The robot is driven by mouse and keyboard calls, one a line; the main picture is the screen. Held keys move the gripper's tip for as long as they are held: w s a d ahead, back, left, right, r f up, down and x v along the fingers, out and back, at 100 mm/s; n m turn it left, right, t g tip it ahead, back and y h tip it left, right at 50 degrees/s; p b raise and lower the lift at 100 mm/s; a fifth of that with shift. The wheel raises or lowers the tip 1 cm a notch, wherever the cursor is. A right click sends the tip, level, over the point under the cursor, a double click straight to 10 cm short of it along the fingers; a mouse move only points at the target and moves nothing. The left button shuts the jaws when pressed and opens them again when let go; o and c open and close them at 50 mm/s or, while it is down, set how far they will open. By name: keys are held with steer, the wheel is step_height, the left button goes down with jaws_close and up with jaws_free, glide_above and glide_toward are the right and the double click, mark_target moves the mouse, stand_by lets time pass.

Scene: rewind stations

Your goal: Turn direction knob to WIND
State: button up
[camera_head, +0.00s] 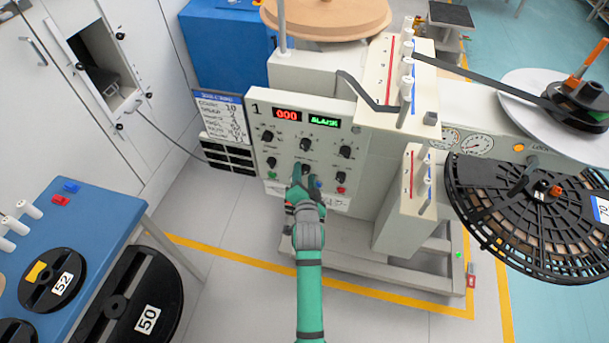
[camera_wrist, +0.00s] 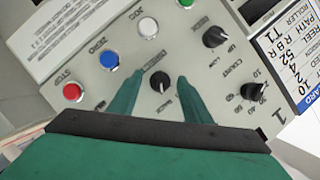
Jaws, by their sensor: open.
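The direction knob (camera_wrist: 160,82) is a small black knob on the pale control panel (camera_wrist: 195,62). In the wrist view it sits between the two green fingers of my gripper (camera_wrist: 160,76), with a visible gap on each side. The printed labels around it are upside down and too small to read surely, so its setting is unclear. In the head view my gripper (camera_head: 303,178) is in front of the lower middle of the panel (camera_head: 290,155) and hides this knob. My gripper is open and holds nothing.
Other black knobs (camera_wrist: 215,37) and the red (camera_wrist: 73,91), blue (camera_wrist: 109,60) and white (camera_wrist: 148,26) buttons stand close by. A red display (camera_head: 286,115) reads 000. A blue table (camera_head: 95,215) with reels stands at the left.

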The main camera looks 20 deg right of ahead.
steer(key=c, duration=1.1)
steer(key=shift+o, duration=0.2)
steer(key=shift+n, duration=0.3)
steer(key=n+g, duration=0.1)
steer(key=n+g+h, duration=0.1)
steer(key=n, duration=0.1)
steer(key=shift+w+a+r+h, duration=0.15)
steer(key=shift+h, duration=0.15)
steer(key=n+g+h, duration=0.1)
steer(key=n, duration=0.1)
steer(key=shift+a+n, duration=0.1)
steer(key=shift+n, duration=0.2)
steer(key=shift+n+g+h, duration=0.4)
steer(key=shift+n+h, duration=0.4)
steer(key=shift+n, duration=0.2)
